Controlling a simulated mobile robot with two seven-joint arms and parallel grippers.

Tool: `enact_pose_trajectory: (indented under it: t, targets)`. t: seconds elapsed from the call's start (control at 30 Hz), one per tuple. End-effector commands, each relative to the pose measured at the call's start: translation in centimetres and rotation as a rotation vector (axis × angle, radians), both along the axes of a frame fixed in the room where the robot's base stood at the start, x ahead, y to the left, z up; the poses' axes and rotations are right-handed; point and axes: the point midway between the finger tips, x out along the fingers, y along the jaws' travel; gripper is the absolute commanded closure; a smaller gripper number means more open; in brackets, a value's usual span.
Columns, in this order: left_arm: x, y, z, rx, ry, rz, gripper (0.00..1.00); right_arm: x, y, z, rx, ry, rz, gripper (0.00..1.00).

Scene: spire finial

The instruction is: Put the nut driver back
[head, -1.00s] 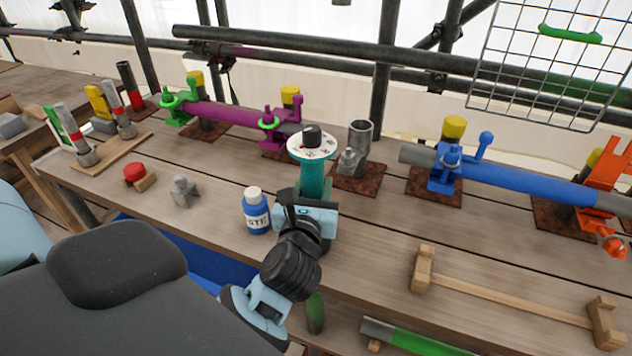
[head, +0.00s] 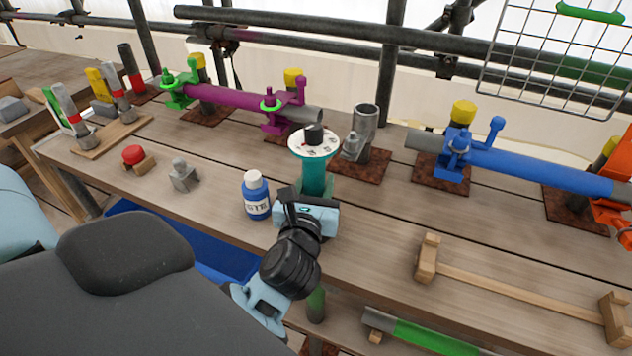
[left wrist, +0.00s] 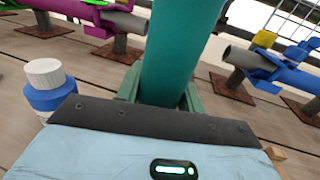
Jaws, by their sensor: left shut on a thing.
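My left gripper (head: 309,200) is shut on an upright teal cylinder with a white marked dial and black knob on top (head: 314,146); this looks like the nut driver. In the left wrist view the teal body (left wrist: 180,55) stands between the fingers (left wrist: 160,92). The dial is outside that view, and the tool's lower end is hidden behind my gripper. In the head view the tool overlaps the bench (head: 350,235); I cannot tell its height above it. My right gripper is not in view.
A blue bottle with a white cap (head: 257,195) is close left of my gripper. A grey upright tube (head: 366,128) stands behind right. Purple (head: 230,97) and blue (head: 535,165) pipes lie at the back. A wooden cradle (head: 510,295) is at right.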

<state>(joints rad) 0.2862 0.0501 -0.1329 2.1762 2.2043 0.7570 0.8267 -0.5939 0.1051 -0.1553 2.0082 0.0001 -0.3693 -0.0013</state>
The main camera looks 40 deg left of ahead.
Motion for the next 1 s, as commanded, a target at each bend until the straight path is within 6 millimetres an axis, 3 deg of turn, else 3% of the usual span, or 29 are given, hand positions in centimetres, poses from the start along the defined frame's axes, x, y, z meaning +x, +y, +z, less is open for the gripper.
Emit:
enact_pose_trajectory:
  t: [0.1, 0.13, 0.3, 0.5, 0.73, 1.0]
  targets:
    - [0.02, 0.00, 0.34, 0.001, -0.007, -0.001, 0.92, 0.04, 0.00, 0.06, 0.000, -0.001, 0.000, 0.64]
    - [0.02, 0.00, 0.34, 0.001, -0.007, -0.001, 0.61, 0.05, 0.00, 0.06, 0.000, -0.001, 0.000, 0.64]
    - [0.02, 0.00, 0.23, 0.001, -0.005, 0.000, 0.39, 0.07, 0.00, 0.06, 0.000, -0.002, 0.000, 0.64]
    - [0.00, 0.00, 0.11, 0.001, -0.002, 0.000, 0.37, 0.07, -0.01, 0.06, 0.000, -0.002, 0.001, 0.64]
    - [-0.01, 0.00, -0.08, 0.000, 0.003, 0.000, 0.10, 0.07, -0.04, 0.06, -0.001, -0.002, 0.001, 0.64]
    - [-0.01, 0.00, -0.02, 0.000, 0.001, 0.000, 0.10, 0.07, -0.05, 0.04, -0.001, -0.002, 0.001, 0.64]
